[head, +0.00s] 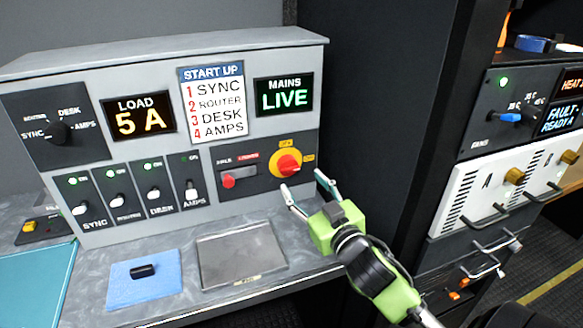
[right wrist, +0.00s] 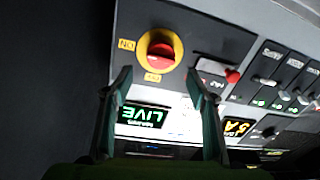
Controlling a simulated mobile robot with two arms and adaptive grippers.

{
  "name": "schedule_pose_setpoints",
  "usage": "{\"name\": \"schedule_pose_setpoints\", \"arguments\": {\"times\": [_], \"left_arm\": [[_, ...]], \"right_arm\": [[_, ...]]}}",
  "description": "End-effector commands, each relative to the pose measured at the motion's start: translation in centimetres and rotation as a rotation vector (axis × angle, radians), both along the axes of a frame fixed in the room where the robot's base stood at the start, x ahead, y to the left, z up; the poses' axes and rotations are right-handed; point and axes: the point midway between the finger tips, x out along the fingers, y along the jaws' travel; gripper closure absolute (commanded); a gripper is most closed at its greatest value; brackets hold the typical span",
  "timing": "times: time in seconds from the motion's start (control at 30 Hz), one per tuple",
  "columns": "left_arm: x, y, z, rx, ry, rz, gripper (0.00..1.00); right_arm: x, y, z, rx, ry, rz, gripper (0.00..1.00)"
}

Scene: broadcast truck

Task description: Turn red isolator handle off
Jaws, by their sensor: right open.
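The red isolator handle (head: 287,163) sits on a round yellow plate at the right of the grey power panel (head: 230,65). Yellow labels sit above it and to its right. In the right wrist view the red handle (right wrist: 161,54) shows upside down, ahead of the fingers and between their lines. My right gripper (head: 304,190) is open and empty, just below and in front of the handle, apart from it. In the right wrist view its two fingers (right wrist: 160,90) stand wide apart. The mains display (head: 284,95) reads LIVE. My left gripper is not in view.
A smaller red knob (head: 229,181) is left of the isolator. Several labelled switches (head: 118,200) and a rotary selector (head: 58,131) are further left. The load display (head: 139,115) reads 5 A. A metal tray (head: 240,255) and blue cloth (head: 125,290) lie on the bench. A dark rack wall stands right.

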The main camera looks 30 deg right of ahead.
Motion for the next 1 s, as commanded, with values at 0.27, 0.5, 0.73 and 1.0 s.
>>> {"name": "schedule_pose_setpoints", "arguments": {"times": [0.27,0.5,0.73,1.0], "left_arm": [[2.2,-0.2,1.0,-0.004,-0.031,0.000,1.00],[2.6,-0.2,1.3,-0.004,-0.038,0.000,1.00],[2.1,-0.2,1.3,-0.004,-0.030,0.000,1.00],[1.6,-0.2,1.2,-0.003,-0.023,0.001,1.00]], "right_arm": [[4.8,-0.8,0.2,-0.001,-0.001,0.000,0.47],[7.0,-1.1,0.0,0.001,0.000,0.001,0.47],[7.4,-1.2,0.0,0.000,0.000,0.001,0.47],[7.3,-1.2,0.0,0.000,0.001,0.001,0.84]]}}
